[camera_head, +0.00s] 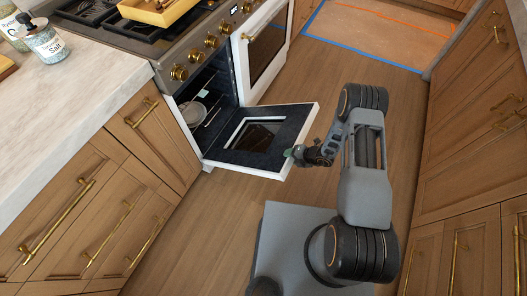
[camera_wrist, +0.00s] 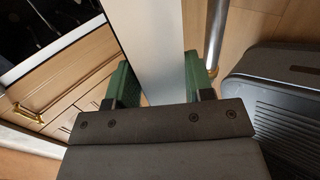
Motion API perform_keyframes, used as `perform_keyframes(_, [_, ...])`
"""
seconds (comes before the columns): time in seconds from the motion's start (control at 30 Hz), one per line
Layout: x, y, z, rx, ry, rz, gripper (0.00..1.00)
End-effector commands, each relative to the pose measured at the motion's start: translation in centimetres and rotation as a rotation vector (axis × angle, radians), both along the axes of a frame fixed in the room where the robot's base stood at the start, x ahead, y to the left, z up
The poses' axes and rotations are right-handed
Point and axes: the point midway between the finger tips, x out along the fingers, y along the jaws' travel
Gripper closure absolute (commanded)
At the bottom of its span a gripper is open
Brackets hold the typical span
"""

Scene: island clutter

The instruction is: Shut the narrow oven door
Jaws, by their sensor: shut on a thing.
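The narrow oven door (camera_head: 232,158) hangs wide open in the head view, swung down from the left part of the range, with its dark inner face and window upward. My gripper (camera_head: 292,154) is at the door's outer free edge. In the wrist view, the green fingers of my gripper (camera_wrist: 160,80) lie on either side of the door's white edge (camera_wrist: 155,45) and are shut on it. A metal bar with a brass end (camera_wrist: 216,45), apparently the door's handle, runs beside the right finger. The oven cavity (camera_head: 215,85) is open behind the door.
A plate (camera_head: 194,114) sits inside the oven cavity. The wider oven door (camera_head: 264,45) to the right is shut. Wooden cabinets (camera_head: 120,200) flank the range at left, and more cabinets (camera_head: 470,130) line the right. Wooden floor (camera_head: 200,235) is clear in front.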

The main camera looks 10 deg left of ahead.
Motion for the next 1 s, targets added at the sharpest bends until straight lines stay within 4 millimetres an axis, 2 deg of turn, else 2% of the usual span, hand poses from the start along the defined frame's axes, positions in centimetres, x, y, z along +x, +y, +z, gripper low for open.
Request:
perform_keyframes(0.27, [0.0,0.2,0.4,-0.004,0.001,0.003,0.76])
perform_keyframes(1.0, [0.9,3.1,4.5,-0.088,0.029,0.006,0.76])
